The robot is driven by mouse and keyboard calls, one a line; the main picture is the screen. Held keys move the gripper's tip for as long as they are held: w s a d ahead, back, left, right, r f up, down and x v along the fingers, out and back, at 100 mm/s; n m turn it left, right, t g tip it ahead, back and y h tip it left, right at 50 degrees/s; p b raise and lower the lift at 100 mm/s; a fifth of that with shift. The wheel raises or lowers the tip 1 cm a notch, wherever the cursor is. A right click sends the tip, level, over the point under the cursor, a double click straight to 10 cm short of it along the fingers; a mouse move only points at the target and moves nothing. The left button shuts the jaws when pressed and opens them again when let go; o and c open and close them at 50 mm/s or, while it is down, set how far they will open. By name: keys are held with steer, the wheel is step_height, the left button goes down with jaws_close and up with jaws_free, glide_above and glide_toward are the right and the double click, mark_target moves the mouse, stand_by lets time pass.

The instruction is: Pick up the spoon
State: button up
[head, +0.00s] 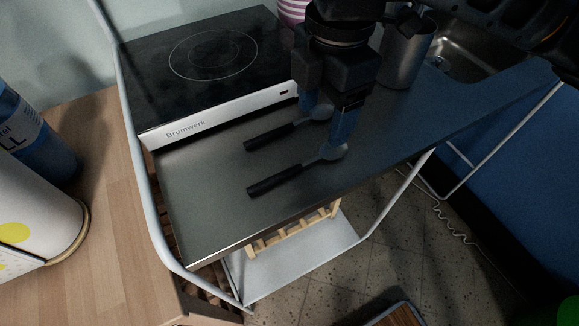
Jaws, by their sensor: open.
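Two black-handled utensils with grey, spoon-like heads lie side by side on the steel counter (205,205). The nearer spoon (275,182) has its handle to the left and its head to the right. The farther spoon (270,137) lies roughly parallel, closer to the cooktop. My gripper (325,125) points down over the heads at their right ends. It is open, with one blue finger by each head. The fingers partly cover the heads, and I cannot tell whether they touch them or the counter.
A black cooktop (210,55) stands behind the spoons. A metal cup (404,52) stands right of my gripper, before a sink (468,50). A striped pink cup (291,12) is behind. A white rail (138,170) runs along the counter's left edge; its front is clear.

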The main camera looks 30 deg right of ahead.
mark_target(321, 155)
steer(key=shift+s+d+f, duration=0.1)
steer(key=shift+d+f, duration=0.15)
steer(key=shift+f, duration=0.3)
steer(key=shift+s+a+f, duration=0.1)
steer(key=shift+s+f, duration=0.05)
steer(key=shift+f, duration=3.25)
steer(key=c, duration=1.1)
steer(key=shift+c, duration=0.2)
steer(key=shift+r, duration=0.1)
steer(key=shift+r, duration=0.45)
steer(key=r, duration=0.3)
steer(key=shift+s+d+r, duration=0.1)
steer(key=shift+d+r, duration=0.1)
steer(key=s+d+r, duration=0.5)
steer(key=d+r, duration=0.1)
steer(key=d, duration=0.3)
steer(key=shift+s+d+r+b, duration=0.3)
steer(key=shift+s+d+b, duration=0.05)
steer(key=shift+s+b, duration=0.1)
